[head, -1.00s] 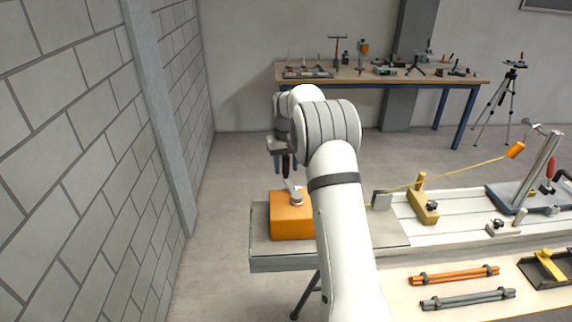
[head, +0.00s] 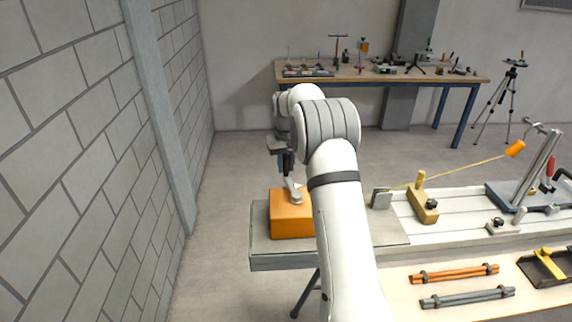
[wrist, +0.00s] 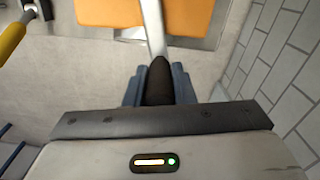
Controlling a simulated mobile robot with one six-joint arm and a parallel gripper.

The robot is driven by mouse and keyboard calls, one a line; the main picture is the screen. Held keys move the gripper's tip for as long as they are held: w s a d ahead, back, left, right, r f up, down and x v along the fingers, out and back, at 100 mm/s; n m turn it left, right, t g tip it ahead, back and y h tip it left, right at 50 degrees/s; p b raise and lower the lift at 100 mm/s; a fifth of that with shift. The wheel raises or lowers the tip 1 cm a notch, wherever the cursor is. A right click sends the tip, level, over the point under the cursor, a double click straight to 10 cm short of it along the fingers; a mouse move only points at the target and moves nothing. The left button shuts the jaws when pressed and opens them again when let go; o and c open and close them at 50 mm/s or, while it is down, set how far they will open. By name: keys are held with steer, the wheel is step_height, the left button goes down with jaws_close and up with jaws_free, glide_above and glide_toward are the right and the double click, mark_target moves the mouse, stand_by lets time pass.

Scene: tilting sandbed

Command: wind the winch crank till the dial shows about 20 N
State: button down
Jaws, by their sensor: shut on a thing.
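The winch is an orange box (head: 290,222) on the left end of the grey bench. A metal crank arm (head: 291,187) rises from the pale hub on its top, and its dark handle (wrist: 158,80) points up. My gripper (wrist: 158,88) is shut on this handle, one blue-grey finger on each side. In the head view my gripper (head: 287,160) is above the far side of the winch, partly behind my arm. In the wrist view the orange winch (wrist: 180,14) shows at the top edge. I cannot make out a dial reading in either view.
A yellow cord (head: 465,170) runs from near a yellow block (head: 422,205) to an orange cylinder (head: 515,149) by a tilted post. Orange rods (head: 455,275) and grey rods (head: 468,299) lie in front. A block wall (head: 75,160) stands on the left.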

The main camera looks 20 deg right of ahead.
steer(key=shift+d, duration=0.1)
steer(key=d+m, duration=0.3)
steer(key=d, duration=0.1)
steer(key=shift+s+d+m, duration=0.1)
steer(key=shift+s+m, duration=0.15)
steer(key=shift+m, duration=0.15)
steer(key=c, duration=1.2)
jaws_free()
steer(key=shift+s, duration=0.1)
steer(key=shift+c, duration=0.2)
step_height(320, 180, up, 8)
steer(key=b, duration=0.1)
